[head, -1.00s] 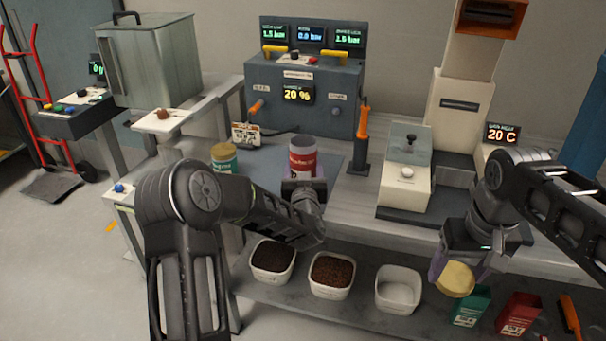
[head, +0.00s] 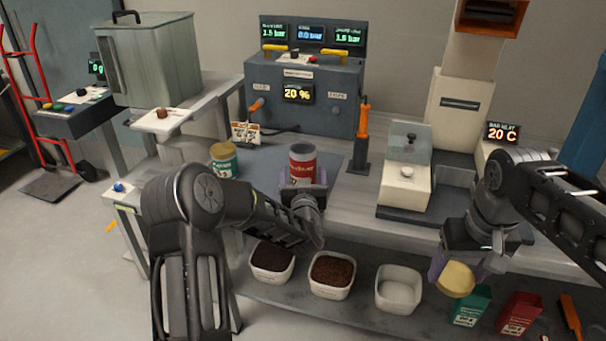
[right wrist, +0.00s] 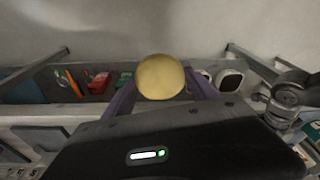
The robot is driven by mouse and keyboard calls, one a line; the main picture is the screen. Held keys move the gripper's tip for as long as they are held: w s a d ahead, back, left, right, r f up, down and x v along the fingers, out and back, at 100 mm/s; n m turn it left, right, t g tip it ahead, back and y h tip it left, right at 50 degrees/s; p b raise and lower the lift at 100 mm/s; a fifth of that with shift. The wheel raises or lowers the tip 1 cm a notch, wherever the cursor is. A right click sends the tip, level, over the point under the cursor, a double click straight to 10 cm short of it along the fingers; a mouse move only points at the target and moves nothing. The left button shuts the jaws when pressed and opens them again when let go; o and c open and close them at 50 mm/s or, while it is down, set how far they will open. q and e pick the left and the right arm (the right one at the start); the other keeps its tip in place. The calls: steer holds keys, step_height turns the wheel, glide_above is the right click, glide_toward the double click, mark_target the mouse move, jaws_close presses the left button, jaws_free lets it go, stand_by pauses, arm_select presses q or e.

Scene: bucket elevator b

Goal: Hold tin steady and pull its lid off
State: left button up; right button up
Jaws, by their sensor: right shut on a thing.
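The red tin (head: 303,166) stands upright on the grey bench top, with its open, dark top showing in the head view. My left gripper (head: 304,188) is at the near side of the tin. Its purple fingers are spread wider than the tin, low on either side, and look open; whether a finger touches the tin is unclear. My right gripper (head: 452,268) is shut on the round yellowish lid (head: 456,279), well to the right of the tin and in front of the bench. The lid also shows between the purple fingers in the right wrist view (right wrist: 160,76).
A green and cream tin (head: 223,160) stands left of the red tin. An orange-handled tool (head: 362,135) stands upright to its right. Tubs of brown contents, an empty white tub (head: 398,289), and green (head: 470,306) and red (head: 518,315) containers sit on the lower shelf.

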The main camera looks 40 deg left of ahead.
arm_select(q)
steer(key=shift+r, duration=0.15)
arm_select(e)
steer(key=shift+r, duration=0.2)
steer(key=shift+f+b, duration=0.7)
steer(key=shift+f, duration=0.15)
arm_select(q)
steer(key=v, duration=1.2)
steer(key=shift+d, duration=0.1)
